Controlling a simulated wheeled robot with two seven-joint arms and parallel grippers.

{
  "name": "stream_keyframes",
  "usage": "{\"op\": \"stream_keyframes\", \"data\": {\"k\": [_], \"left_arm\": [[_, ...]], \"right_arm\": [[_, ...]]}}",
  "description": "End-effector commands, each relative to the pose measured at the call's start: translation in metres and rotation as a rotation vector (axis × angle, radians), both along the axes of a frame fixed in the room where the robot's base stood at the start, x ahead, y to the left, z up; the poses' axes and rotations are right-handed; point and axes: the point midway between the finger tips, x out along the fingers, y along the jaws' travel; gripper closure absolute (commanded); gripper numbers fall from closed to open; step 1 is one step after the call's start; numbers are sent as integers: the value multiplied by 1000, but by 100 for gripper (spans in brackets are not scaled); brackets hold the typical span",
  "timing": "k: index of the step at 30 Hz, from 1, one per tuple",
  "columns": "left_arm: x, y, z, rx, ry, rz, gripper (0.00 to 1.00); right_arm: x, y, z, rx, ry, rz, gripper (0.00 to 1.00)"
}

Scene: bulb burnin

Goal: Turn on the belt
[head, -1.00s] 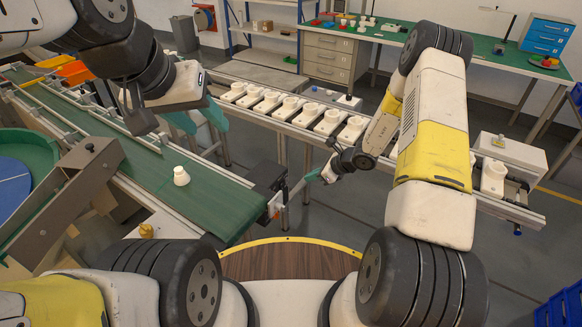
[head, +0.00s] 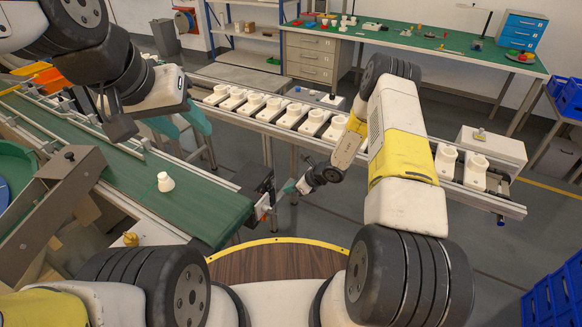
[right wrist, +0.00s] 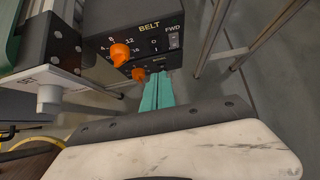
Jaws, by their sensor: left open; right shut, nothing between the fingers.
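The green conveyor belt (head: 130,190) runs along the left in the head view, with one white piece (head: 165,182) standing on it. A dark control box (head: 256,182) is mounted at its near end. In the right wrist view the box (right wrist: 97,20) reads BELT and FWD, with an upper orange knob (right wrist: 120,54), a lower orange knob (right wrist: 138,73) and a small switch (right wrist: 173,41). My right gripper (head: 288,187) is shut and empty. Its teal fingertips (right wrist: 158,78) are close to the box's lower part; contact cannot be told. My left gripper (head: 184,128) is open above the belt's far side.
A second line (head: 275,122) carries several white pieces on holders behind the box. A green-topped workbench (head: 440,44) stands at the back. Blue crates (head: 552,295) stand at the lower right. Open floor (head: 300,215) lies between the box and my right arm.

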Motion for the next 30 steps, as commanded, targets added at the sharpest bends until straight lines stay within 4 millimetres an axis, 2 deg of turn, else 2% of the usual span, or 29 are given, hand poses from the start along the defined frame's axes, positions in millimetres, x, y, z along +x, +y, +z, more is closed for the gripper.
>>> {"op": "stream_keyframes", "data": {"k": [1, 6, 12, 30], "left_arm": [[0, 0, 0, 0, 0, 0, 55], [0, 0, 0, 0, 0, 0, 55], [0, 0, 0, 0, 0, 0, 55], [0, 0, 0, 0, 0, 0, 55]], "right_arm": [[4, 8, -10, 1, 1, 3, 100], [18, 28, -32, 1, -2, 3, 100], [33, 50, -33, 0, -2, 1, 100], [40, 60, -36, 2, -1, 1, 100]]}}
